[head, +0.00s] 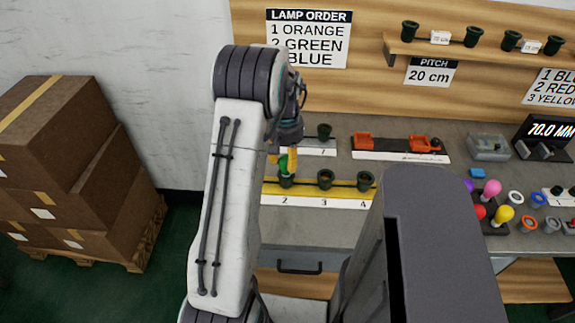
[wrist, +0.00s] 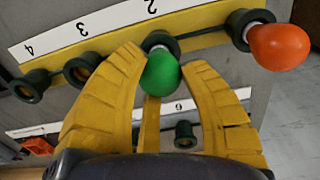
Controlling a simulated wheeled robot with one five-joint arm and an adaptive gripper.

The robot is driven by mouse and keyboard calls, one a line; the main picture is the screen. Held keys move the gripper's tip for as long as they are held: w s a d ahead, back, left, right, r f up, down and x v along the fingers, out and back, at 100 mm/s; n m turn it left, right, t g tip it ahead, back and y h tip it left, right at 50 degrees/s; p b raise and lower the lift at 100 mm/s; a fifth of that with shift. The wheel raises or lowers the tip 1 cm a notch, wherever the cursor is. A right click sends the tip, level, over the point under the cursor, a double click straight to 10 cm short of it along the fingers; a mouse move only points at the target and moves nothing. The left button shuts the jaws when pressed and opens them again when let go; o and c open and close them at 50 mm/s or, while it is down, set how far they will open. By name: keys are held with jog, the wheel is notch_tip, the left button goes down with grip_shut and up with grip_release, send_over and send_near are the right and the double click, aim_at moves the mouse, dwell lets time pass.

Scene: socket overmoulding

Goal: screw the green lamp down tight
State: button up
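The green lamp (wrist: 162,74) stands in the dark socket by label 2 (wrist: 158,42) on the yellow strip. A pale collar shows between lamp and socket; how deep it sits I cannot tell. In the head view the lamp (head: 284,164) is partly hidden by my gripper (head: 285,158). In the wrist view the yellow fingers of my gripper (wrist: 165,70) surround the lamp, one on each side and one below. The fingertips are very close to the lamp; whether they press on it I cannot tell.
An orange lamp (wrist: 279,47) stands in the neighbouring socket, close to my right finger. Empty sockets 3 (head: 326,179) and 4 (head: 365,181) are on the other side. Coloured lamps (head: 503,213) stand at the right. Cardboard boxes (head: 75,160) are stacked at the left.

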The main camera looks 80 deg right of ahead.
jog(key=shift+c, duration=0.9)
jog(key=m, duration=0.4)
jog(key=shift+m, duration=1.3)
jog(key=o, duration=1)
